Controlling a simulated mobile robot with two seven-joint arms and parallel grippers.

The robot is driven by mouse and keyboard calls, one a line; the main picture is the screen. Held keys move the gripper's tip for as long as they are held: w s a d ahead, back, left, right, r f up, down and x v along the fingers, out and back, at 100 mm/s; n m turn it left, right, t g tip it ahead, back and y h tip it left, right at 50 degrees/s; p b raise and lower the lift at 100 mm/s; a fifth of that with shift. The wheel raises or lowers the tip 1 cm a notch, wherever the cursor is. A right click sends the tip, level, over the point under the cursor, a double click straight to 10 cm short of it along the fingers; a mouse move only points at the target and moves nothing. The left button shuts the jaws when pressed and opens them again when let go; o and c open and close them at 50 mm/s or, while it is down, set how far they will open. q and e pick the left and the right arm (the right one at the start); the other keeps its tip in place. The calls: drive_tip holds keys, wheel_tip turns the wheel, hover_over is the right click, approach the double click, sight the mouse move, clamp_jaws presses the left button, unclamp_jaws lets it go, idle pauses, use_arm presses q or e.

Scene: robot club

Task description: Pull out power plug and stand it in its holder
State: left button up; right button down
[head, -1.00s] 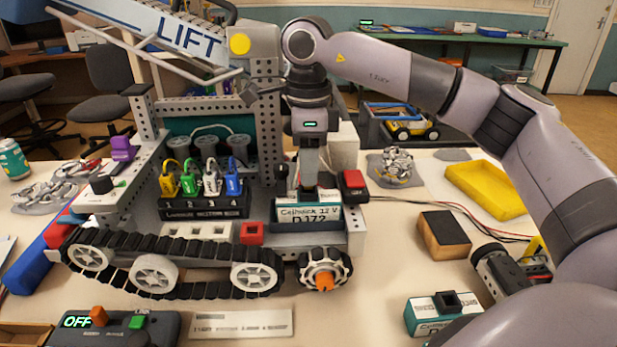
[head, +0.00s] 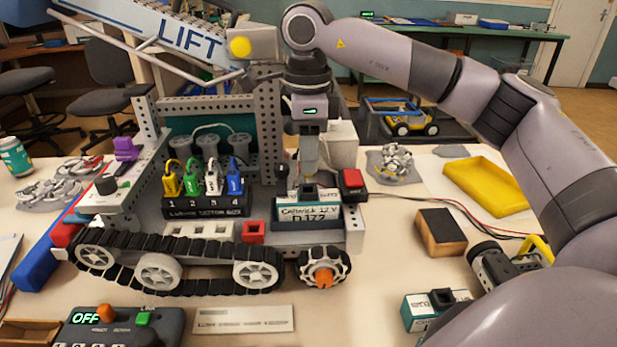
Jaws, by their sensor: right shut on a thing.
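My left gripper is out of view.
A red block (head: 352,184) stands right of the battery. Colored plugs (head: 205,178) fill a numbered black rack. A second battery (head: 432,308), a wooden-sided block (head: 440,232) and a yellow tray (head: 485,187) lie to the right. A switch box (head: 125,328) reading OFF is in front.

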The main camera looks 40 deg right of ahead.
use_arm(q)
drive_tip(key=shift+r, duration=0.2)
use_arm(e)
drive_tip(key=shift+r, duration=0.25)
drive_tip(key=shift+r+p, duration=0.95)
drive_tip(key=shift+p, duration=0.05)
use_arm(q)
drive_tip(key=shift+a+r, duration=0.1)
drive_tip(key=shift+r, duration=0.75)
use_arm(e)
drive_tip(key=shift+f, duration=0.1)
